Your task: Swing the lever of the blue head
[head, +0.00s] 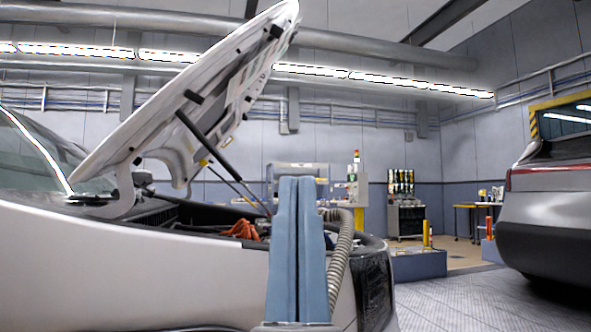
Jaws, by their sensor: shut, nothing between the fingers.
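My gripper (298,182) stands upright in the middle of the head view, in front of the car. Its two long blue fingers are together with nothing visible between them. I cannot make out the blue head or its lever in this view; the gripper covers part of the engine bay behind it. A ribbed grey hose (342,258) curves down just right of the fingers; where its ends go is hidden.
A silver car (150,262) fills the left, its hood (190,100) propped open. Orange cables (242,230) show in its engine bay. Another grey car (550,205) stands at the right. A tool trolley (407,218) and a low blue block (418,264) stand behind. Floor between the cars is clear.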

